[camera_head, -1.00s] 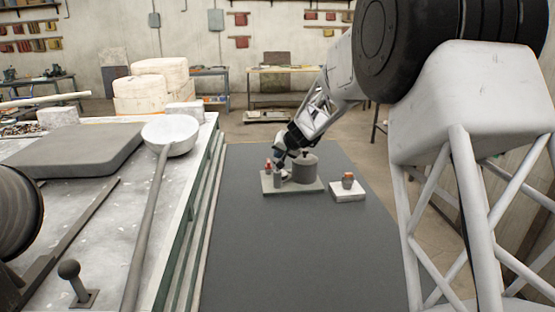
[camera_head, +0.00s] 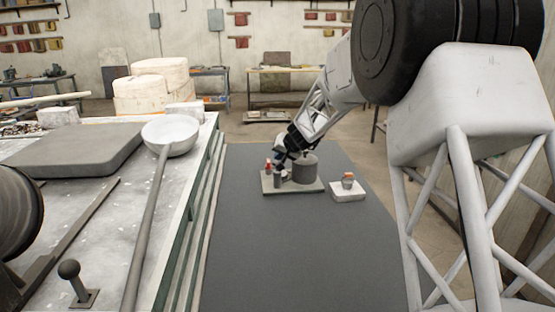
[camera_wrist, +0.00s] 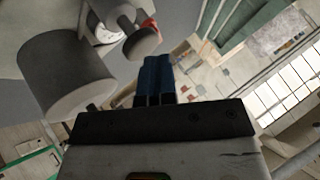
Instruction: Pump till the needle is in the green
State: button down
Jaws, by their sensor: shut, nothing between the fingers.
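A grey pump unit stands on a flat plate (camera_head: 308,189) on the dark table. It has a large grey cylinder (camera_head: 306,168), also in the wrist view (camera_wrist: 65,78), a short slim cylinder (camera_head: 278,175), also in the wrist view (camera_wrist: 143,43), and a small red part (camera_head: 268,165). A white dial face (camera_wrist: 107,36) shows partly behind the slim cylinder in the wrist view. Its needle and green zone cannot be read. My gripper (camera_wrist: 158,62) has dark blue fingers, shut and empty, beside the slim cylinder. In the head view my gripper (camera_head: 281,156) is just above and behind the unit, partly hidden.
A white block (camera_head: 348,194) bearing a small orange-topped pot (camera_head: 347,180) stands right of the plate. A long-handled ladle (camera_head: 170,136) lies on the left bench (camera_head: 110,215). The dark table (camera_head: 290,250) is clear in front.

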jog(key=shift+f, duration=0.85)
dwell(1.1)
jog(key=shift+r, duration=2.25)
jog(key=shift+r, duration=0.2)
jog(key=shift+r, duration=2.3)
